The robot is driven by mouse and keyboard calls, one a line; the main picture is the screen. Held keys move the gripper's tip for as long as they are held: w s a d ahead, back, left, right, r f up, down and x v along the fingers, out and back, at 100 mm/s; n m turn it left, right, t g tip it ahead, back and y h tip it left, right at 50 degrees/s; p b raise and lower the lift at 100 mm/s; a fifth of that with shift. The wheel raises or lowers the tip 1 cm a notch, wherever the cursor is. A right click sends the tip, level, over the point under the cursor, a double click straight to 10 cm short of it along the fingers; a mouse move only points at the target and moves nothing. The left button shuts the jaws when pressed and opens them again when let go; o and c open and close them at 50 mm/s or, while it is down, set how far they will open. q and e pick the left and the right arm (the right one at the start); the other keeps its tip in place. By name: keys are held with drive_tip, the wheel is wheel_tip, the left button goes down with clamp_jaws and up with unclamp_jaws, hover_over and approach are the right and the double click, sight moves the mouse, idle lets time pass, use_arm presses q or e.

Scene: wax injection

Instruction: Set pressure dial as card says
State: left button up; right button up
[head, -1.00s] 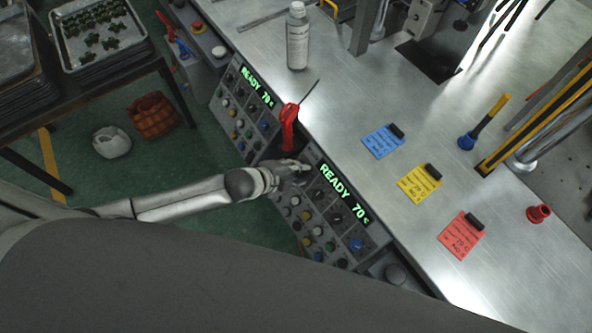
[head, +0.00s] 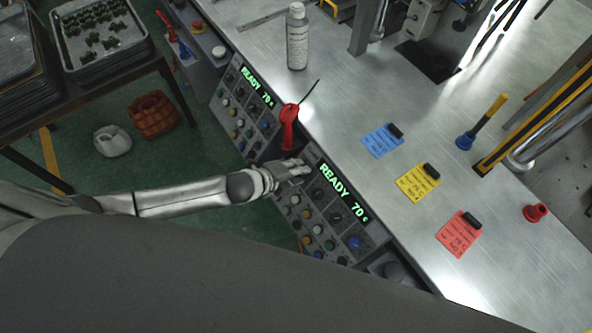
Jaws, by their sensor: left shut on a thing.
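The near control panel (head: 322,222) has a green display (head: 345,193) reading READY 70 c, with dark dials and coloured buttons below. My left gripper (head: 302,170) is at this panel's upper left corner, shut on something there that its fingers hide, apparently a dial. Three cards lie on the steel bench: a blue card (head: 379,143), a yellow card (head: 414,184) and a red card (head: 456,236), each under a black clip. Their print is mostly too small to read. My right gripper is not in view.
A red-handled tool (head: 289,125) stands between the near panel and a second panel (head: 240,112), close to my left gripper. A bottle (head: 297,40), a blue-and-yellow tool (head: 482,122) and a red cup-like part (head: 536,212) stand on the bench.

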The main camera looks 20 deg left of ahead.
use_arm(q)
drive_tip(key=o, duration=1)
drive_tip(key=v, duration=1.2)
drive_tip(key=shift+s, duration=0.1)
